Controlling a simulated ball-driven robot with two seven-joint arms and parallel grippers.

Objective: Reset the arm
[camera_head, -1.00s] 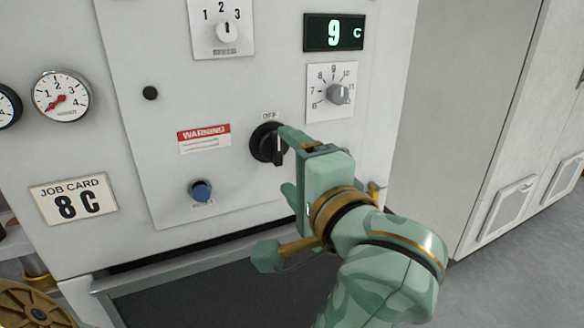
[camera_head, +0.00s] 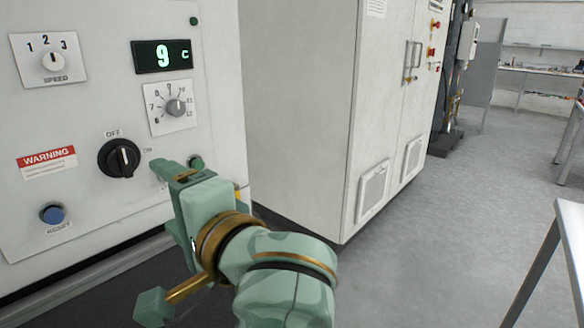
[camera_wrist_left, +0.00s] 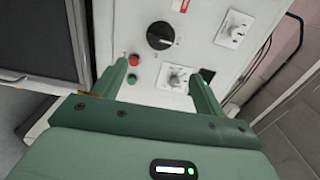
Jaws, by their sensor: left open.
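My left gripper (camera_head: 166,198) is open and empty in front of the machine panel, below and right of the black rotary switch (camera_head: 120,157) in the head view. The switch's handle stands about upright, with its mark towards OFF. In the left wrist view the two fingers (camera_wrist_left: 156,74) are spread apart with nothing between them but the panel behind. That view also shows the black switch (camera_wrist_left: 160,36), a red button (camera_wrist_left: 134,60) and a green button (camera_wrist_left: 132,78). My right gripper is in neither view.
The panel carries a display (camera_head: 163,56) reading 9 C, a numbered dial (camera_head: 175,107), a speed knob (camera_head: 53,62) and a blue reset button (camera_head: 52,214). A tall white cabinet (camera_head: 297,110) stands to the right. Grey floor (camera_head: 430,220) is open beyond, with a table edge (camera_head: 573,235) at right.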

